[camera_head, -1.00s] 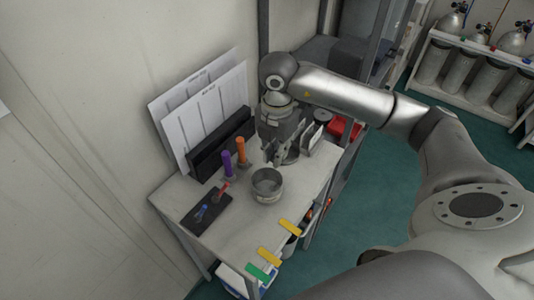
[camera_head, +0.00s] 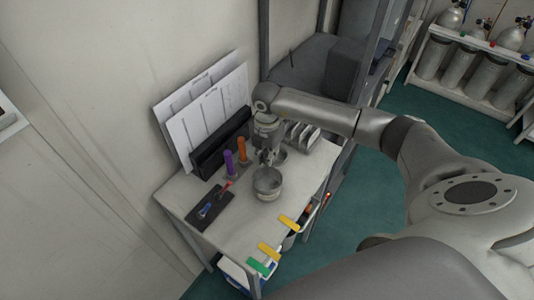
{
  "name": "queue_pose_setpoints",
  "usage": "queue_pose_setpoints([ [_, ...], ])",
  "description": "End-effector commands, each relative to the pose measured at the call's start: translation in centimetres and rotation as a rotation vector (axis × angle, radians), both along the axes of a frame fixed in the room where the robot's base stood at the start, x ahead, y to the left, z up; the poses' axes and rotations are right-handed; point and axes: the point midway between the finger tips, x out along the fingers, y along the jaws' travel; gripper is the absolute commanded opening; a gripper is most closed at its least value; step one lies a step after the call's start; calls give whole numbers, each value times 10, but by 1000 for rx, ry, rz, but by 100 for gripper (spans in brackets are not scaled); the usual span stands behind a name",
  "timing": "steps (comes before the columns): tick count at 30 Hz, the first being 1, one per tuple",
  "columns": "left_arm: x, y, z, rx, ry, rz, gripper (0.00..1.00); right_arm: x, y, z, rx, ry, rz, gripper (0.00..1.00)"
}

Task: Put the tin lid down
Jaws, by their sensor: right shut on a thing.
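The open round metal tin (camera_head: 268,191) stands upright on the pale worktable. My right gripper (camera_head: 267,159) points down just behind the tin, close above the table. It is shut on the tin lid (camera_head: 282,157), a grey disc that shows at the right side of the fingers and is partly hidden by them. I cannot tell whether the lid touches the table or the tin. My left gripper is not in view.
Purple (camera_head: 229,162) and orange (camera_head: 242,149) handles stand left of the gripper. A dark block (camera_head: 211,210) holds blue and red tools. A black box (camera_head: 218,150) and leaning white sheets (camera_head: 209,105) stand behind. A pale slotted rack (camera_head: 303,136) stands right.

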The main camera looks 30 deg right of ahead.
Motion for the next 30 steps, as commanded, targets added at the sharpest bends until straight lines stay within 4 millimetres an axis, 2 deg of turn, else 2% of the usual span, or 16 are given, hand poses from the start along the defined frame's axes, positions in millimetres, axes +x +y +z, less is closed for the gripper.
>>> queue_pose_setpoints([
  [6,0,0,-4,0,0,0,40,0,0,-4,0,0,-1,0],
  [7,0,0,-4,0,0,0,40,0,0,-4,0,0,-1,15],
  [12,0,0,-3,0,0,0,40,0,0,-3,0,1,-1,36],
  [24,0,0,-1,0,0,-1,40,0,0,3,0,0,-1,36],
  [26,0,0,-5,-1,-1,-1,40,1,0,9,0,-3,-1,36],
  [30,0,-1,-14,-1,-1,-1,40,2,0,36,1,-6,0,36],
])
